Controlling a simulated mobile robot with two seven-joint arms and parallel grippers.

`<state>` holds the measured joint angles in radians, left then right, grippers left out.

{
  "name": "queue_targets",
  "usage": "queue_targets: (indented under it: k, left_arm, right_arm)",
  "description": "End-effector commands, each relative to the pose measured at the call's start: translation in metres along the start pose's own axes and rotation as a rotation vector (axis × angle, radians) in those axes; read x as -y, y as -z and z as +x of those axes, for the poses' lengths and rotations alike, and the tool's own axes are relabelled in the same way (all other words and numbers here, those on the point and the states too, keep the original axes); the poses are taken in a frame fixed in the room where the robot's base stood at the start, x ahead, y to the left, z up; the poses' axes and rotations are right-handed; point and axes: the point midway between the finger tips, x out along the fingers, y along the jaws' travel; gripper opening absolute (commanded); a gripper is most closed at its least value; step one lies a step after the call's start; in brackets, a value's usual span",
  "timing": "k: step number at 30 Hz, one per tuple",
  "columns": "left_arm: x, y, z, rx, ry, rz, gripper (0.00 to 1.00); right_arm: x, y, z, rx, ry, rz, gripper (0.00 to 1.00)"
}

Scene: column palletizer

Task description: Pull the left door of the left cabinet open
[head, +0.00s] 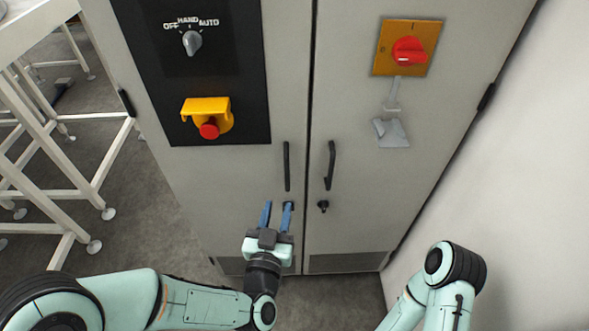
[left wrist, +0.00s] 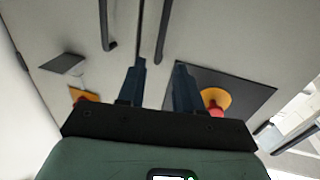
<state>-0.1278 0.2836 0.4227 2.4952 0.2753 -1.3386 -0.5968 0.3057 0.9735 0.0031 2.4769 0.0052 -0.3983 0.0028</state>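The grey cabinet's left door (head: 200,185) stands shut, flush with the right door (head: 400,185) along a dark vertical seam. The left door has a black vertical bar handle (head: 287,166) near the seam; it also shows in the left wrist view (left wrist: 164,28). My left gripper (head: 277,207) is open and empty, its two blue fingers pointing at the left door just below that handle. The fingers (left wrist: 158,75) show apart in the left wrist view. Contact with the door cannot be told. My right gripper is not in view; only part of my right arm shows.
The right door has its own handle (head: 330,166) and a key lock (head: 323,206). A black panel (head: 200,70) with an emergency stop (head: 209,130) is on the left door. White frame legs (head: 60,170) stand at left; a pale wall (head: 520,200) is close at right.

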Motion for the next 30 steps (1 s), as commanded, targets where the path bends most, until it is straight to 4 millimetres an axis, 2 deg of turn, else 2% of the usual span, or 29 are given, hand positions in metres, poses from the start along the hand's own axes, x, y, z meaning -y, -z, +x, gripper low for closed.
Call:
queue_targets:
  k: [5, 12, 18, 24, 30]
  left_arm:
    - [0.001, 0.000, 0.025, 0.001, 0.002, -0.002, 0.35]
    - [0.001, 0.000, 0.077, 0.002, 0.003, -0.004, 0.35]
    - [0.000, 0.000, 0.112, 0.002, 0.001, -0.004, 0.35]
    - [0.000, -0.001, 0.128, 0.003, 0.000, -0.002, 0.35]
    - [0.000, -0.001, 0.131, 0.003, -0.001, -0.002, 0.35]
  right_arm:
    - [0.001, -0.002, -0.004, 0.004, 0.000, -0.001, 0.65]
    - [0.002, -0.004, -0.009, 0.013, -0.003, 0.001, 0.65]
    - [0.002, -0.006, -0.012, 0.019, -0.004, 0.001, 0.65]
    - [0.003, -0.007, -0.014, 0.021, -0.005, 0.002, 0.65]
    - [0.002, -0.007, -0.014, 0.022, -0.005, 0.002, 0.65]
